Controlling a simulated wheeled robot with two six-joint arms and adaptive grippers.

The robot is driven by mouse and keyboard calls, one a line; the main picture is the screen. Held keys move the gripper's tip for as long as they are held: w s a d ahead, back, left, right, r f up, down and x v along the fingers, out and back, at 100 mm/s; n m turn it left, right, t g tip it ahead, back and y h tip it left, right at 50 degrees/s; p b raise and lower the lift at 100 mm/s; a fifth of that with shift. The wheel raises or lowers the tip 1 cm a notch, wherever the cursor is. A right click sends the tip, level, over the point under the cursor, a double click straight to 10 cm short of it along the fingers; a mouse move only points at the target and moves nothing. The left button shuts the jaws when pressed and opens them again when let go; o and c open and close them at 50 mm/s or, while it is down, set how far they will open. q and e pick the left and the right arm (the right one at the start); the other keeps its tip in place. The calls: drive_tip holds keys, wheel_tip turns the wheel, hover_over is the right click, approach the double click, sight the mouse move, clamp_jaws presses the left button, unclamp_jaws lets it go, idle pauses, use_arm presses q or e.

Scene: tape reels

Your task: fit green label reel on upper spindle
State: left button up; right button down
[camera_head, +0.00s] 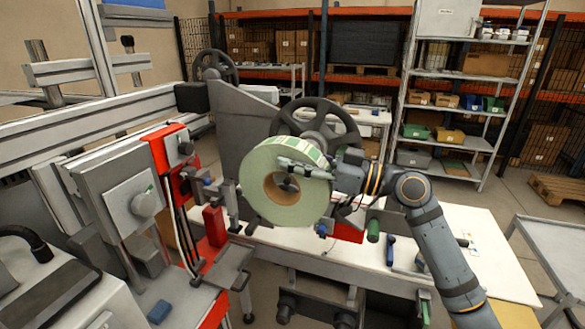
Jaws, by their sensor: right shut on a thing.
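The green label reel (262,205) is a pale green roll with a brown core, held upright with its flat face toward me. My right gripper (287,168) is shut on the reel near its top right; its arm comes in from the right. A dark spoked wheel (342,115), which may belong to the upper spindle, stands directly behind the reel. The reel hides its lower part, and I cannot tell whether the reel touches it. The spindle's shaft itself is not clearly visible. My left gripper is not in view.
The grey and red labelling machine (122,190) fills the left side. A white table (490,245) lies below the reel and right arm. A second dark wheel (215,65) is farther back. Shelving (470,75) stands behind, with open floor at the right.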

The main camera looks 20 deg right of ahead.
drive_tip(key=shift+w+d+r+b, duration=0.1)
drive_tip(key=shift+w+d+b, duration=0.2)
drive_tip(key=shift+w+d, duration=0.5)
drive_tip(key=shift+w+d+f+b, duration=0.1)
drive_tip(key=shift+w+d+b, duration=0.3)
drive_tip(key=shift+w, duration=0.65)
drive_tip(key=shift+w+d+r+b, duration=0.1)
drive_tip(key=shift+w+d+b, duration=0.15)
drive_tip(key=shift+w+d, duration=0.6)
drive_tip(key=shift+w+a, duration=0.1)
drive_tip(key=shift+w, duration=0.1)
drive_tip(key=shift+w+d+b, duration=0.2)
drive_tip(key=shift+w+d, duration=0.5)
drive_tip(key=shift+w, duration=0.3)
drive_tip(key=shift+w+d+b, duration=0.2)
drive_tip(key=shift+w+d, duration=0.45)
drive_tip(key=shift+w, duration=0.35)
drive_tip(key=shift+w+d+b, duration=0.15)
drive_tip(key=shift+w+d, duration=0.4)
drive_tip(key=shift+w, duration=0.25)
drive_tip(key=shift+w+d+b, duration=0.15)
drive_tip(key=shift+w+d, duration=0.35)
drive_tip(key=shift+w, duration=0.25)
drive_tip(key=shift+w, duration=0.1)
